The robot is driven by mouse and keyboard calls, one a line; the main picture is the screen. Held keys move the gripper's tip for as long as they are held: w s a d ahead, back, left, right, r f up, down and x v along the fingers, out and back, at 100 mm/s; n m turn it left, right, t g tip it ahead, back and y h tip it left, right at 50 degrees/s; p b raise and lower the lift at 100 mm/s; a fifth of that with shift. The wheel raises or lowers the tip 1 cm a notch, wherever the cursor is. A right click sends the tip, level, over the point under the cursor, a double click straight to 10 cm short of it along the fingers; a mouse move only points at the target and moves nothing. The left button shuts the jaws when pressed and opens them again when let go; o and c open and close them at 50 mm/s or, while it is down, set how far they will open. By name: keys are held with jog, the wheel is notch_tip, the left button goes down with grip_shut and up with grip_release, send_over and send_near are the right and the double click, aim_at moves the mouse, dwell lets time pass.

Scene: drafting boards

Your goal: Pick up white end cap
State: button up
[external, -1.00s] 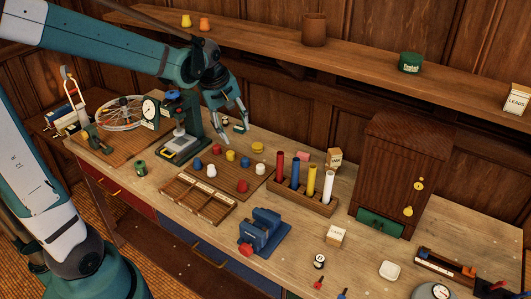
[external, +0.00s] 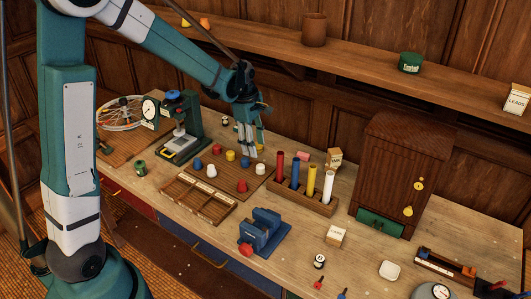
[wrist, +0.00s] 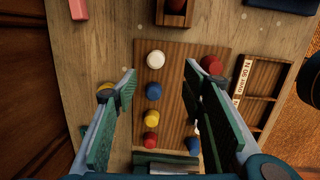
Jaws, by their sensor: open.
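A white end cap (external: 260,169) stands on the brown board at the end of a row with blue, yellow and red caps. In the wrist view this white cap (wrist: 155,58) lies just beyond my fingertips, roughly between them. A second white cap (external: 211,171) sits at the board's front left; in the wrist view it is mostly hidden by my right finger. My gripper (external: 250,154) is open and empty, pointing down above the board's back right. In the wrist view my gripper's fingers (wrist: 161,76) are spread wide, with the blue cap (wrist: 153,90) between them.
A rack with red, blue, yellow and white tubes (external: 313,181) stands right of the board. A compartment tray (external: 197,201) lies in front, with a blue vise (external: 262,227) nearby. A press (external: 188,125) stands left. A red cap (wrist: 211,65) is near my right fingertip.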

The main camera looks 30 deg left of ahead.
jog(key=n, duration=0.2)
send_over(260, 165)
jog(key=shift+g, duration=0.3)
jog(key=shift+w+a+f, duration=0.1)
jog(key=shift+a+f, duration=0.1)
jog(key=shift+f, duration=0.85)
jog(key=shift+a+f, duration=0.2)
jog(key=shift+f, duration=0.8)
jog(key=shift+f, duration=0.1)
jog(key=shift+d+f, duration=0.15)
jog(key=shift+f, duration=1)
jog(key=shift+d+f, duration=0.2)
jog(key=shift+f, duration=1.1)
jog(key=shift+d+f, duration=0.15)
jog(key=shift+f, duration=1.15)
jog(key=c, duration=1)
